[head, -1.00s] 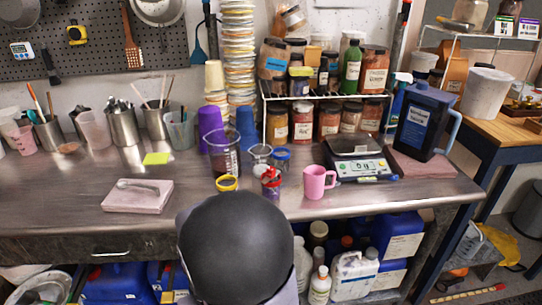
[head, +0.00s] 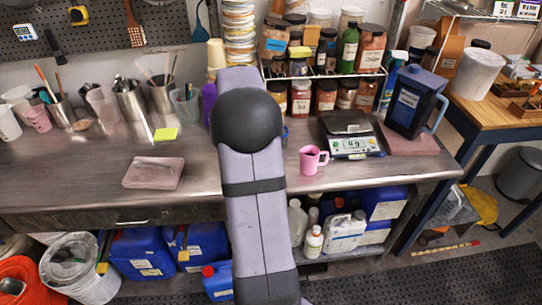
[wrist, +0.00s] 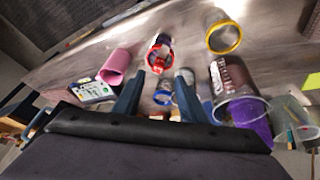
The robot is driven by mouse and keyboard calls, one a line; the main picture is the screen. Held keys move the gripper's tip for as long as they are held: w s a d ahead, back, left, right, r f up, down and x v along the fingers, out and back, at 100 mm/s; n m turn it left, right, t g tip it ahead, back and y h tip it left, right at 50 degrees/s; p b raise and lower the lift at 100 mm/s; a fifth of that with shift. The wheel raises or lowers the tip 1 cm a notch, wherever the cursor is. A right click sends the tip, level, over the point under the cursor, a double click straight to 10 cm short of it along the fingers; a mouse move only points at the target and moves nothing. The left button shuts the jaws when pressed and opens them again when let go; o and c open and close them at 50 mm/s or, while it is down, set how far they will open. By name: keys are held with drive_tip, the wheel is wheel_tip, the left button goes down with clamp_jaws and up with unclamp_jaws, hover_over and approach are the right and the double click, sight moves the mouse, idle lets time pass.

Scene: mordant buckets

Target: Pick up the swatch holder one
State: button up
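I see no readable label for swatch holder one, so I cannot tell for sure which thing it is. In the wrist view a small red-rimmed holder (wrist: 158,52) with red parts in it stands just beyond my fingertips. A yellow-rimmed cup (wrist: 224,38) stands to its right. My gripper (wrist: 160,78) is open, its two blue-grey fingers apart with nothing held between them. A blue-ringed jar (wrist: 162,97) and a small clear cup (wrist: 186,74) show between and beside the fingers. In the head view my arm hides the gripper and these small things.
A pink mug (head: 313,160) and a scale (head: 352,140) stand right of my arm.

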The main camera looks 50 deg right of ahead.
drive_tip(key=shift+s+a+f+m, duration=0.1)
drive_tip(key=shift+m, duration=0.6)
drive_tip(key=shift+s+f+m, duration=0.1)
drive_tip(key=shift+m, duration=0.6)
drive_tip(key=shift+p+x, duration=2)
drive_tip(key=shift+x, duration=1.6)
clamp_jaws()
